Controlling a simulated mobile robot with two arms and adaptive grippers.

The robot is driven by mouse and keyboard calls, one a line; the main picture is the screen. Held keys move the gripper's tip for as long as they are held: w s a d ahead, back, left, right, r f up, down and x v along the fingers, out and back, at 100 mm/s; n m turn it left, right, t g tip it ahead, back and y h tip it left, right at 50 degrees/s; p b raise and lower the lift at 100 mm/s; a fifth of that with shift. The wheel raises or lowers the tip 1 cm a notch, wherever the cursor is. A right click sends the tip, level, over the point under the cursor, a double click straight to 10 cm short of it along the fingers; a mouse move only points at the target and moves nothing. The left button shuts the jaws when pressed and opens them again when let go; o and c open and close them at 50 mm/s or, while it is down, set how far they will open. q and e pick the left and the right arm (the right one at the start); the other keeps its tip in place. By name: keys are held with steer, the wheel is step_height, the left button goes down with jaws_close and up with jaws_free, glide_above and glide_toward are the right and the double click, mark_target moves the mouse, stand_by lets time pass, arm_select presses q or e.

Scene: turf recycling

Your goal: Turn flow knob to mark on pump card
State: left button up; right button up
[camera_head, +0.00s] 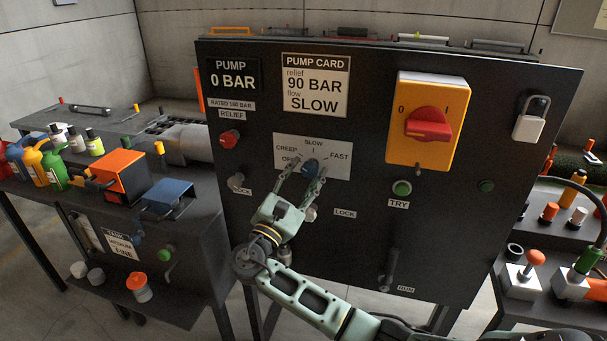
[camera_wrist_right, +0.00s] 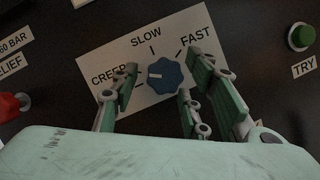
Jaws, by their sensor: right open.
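The blue flow knob (camera_head: 310,167) sits on a white dial plate (camera_head: 338,150) marked OFF, CREEP, SLOW and FAST. In the right wrist view the knob (camera_wrist_right: 166,76) shows a white pointer line toward the left, on the CREEP side. The pump card (camera_head: 316,85) reads relief 90 BAR, flow SLOW. My right gripper (camera_head: 302,180) is open, its fingers pointing up at the knob. In the right wrist view its fingers (camera_wrist_right: 160,88) stand to either side of the knob; contact cannot be told. OFF is partly hidden. My left gripper is not in view.
The pump display (camera_head: 231,80) reads 0 BAR. A red relief knob (camera_head: 229,139) is left of the dial. A red switch (camera_head: 429,123) on yellow and a green TRY button (camera_head: 401,188) are to the right. A run lever (camera_head: 390,270) sticks out below.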

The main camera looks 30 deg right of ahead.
steer(key=shift+c, duration=0.2)
steer(key=c, duration=1)
steer(key=shift+r, duration=0.1)
